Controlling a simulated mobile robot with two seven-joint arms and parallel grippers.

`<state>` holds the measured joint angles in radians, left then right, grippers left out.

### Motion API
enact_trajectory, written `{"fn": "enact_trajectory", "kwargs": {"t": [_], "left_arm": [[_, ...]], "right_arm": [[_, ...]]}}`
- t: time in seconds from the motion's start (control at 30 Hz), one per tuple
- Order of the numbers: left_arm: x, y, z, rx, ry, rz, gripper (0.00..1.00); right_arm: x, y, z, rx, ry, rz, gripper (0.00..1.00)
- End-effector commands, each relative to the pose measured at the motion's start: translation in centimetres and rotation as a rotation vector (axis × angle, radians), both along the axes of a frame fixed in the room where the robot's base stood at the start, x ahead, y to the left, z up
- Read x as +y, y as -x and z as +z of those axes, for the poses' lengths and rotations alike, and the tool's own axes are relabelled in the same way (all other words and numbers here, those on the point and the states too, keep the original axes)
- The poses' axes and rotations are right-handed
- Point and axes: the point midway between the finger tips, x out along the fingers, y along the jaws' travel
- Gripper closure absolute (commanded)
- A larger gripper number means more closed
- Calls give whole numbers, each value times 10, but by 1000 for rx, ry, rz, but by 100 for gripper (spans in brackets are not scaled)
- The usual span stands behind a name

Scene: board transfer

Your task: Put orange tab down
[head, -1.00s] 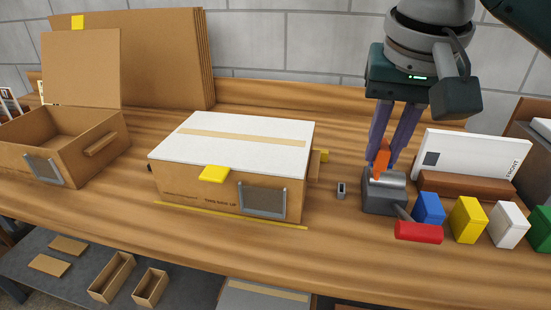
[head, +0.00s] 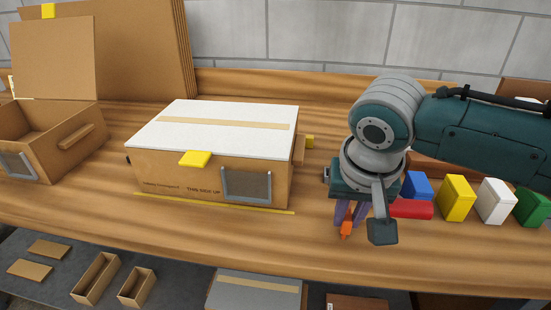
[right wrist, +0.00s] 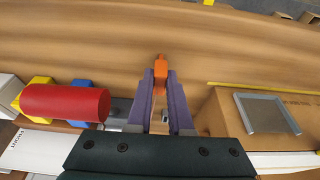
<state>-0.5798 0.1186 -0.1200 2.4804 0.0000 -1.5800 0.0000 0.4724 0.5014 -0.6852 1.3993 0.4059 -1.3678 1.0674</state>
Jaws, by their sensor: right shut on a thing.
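The orange tab (head: 346,230) is between the purple fingertips of my right gripper (head: 350,213), which is shut on it. In the right wrist view the tab (right wrist: 160,68) sticks out past the fingertips (right wrist: 160,85). The fingers point down over the bare front part of the wooden bench (head: 300,240). I cannot tell whether the tab touches the wood. The grey metal block seen earlier is hidden behind my right arm in the head view; a grey part of it (right wrist: 118,108) shows beside the fingers in the right wrist view. My left gripper is not in view.
A closed carton (head: 160,168) with a white top and yellow tab (head: 195,158) stands left of the gripper. A red cylinder (head: 412,208) and blue (head: 418,185), yellow (head: 456,198), white (head: 495,202) and green (head: 531,207) blocks stand right. The front bench strip is clear.

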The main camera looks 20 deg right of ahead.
Motion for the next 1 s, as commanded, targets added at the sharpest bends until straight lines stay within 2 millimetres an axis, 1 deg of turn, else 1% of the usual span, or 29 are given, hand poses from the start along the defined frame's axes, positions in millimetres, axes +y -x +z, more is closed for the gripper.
{"fn": "enact_trajectory", "kwargs": {"t": [0.13,0.27,0.3,0.53,0.77,0.83,0.93,1.0], "left_arm": [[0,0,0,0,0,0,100],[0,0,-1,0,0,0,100],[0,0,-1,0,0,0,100],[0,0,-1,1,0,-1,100],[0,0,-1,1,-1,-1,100],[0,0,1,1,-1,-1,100],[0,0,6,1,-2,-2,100],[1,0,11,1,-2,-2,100]], "right_arm": [[0,0,1,0,0,0,100],[0,0,-4,2,-1,0,100],[0,0,-3,2,-1,0,78],[0,0,-3,1,-1,0,52],[0,0,-2,1,-1,0,51],[0,0,1,-1,1,0,51],[2,2,12,-1,-2,1,51],[4,5,25,-1,-2,1,51]]}}
